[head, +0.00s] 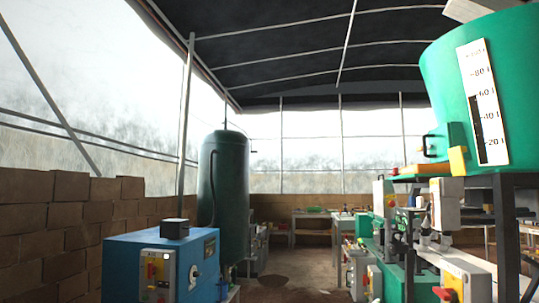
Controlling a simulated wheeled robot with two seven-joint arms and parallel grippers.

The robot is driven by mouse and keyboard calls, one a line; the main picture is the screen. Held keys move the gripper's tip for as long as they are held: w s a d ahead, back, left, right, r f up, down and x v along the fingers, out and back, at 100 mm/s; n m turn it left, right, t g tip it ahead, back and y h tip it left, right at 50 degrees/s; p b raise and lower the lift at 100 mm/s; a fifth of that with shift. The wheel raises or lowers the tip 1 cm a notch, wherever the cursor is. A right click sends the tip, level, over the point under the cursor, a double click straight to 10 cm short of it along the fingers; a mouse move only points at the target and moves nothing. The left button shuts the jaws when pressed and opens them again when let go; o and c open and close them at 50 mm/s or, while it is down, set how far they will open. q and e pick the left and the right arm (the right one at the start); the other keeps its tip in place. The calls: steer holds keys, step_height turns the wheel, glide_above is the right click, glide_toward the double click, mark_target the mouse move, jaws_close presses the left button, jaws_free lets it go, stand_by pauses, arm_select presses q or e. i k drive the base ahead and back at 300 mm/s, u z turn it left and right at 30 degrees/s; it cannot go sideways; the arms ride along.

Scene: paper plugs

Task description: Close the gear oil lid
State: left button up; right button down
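I cannot make out a gear oil lid in the head view. A large green tank (445,85) with a white level scale (484,102) stands at the upper right on a dark frame. A black handle and a yellow block (458,160) are at its lower left. A blue machine cabinet (125,262) stands at the lower left, with a small dark box (175,228) on top and a switch panel on its front. Which of these, if any, bears the lid, I cannot tell. Neither of my grippers is in view.
A tall dark green cylinder (222,180) stands behind the blue cabinet. Green machinery with control boxes (466,277) fills the lower right. A brick wall (60,215) runs along the left. Workbenches (305,216) stand at the back. Floor (290,278) shows between the machines.

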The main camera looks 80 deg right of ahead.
mark_target(457, 166)
steer(key=i, duration=0.3)
steer(key=z, duration=3.35)
steer(key=i, duration=0.15)
steer(key=u, duration=0.2)
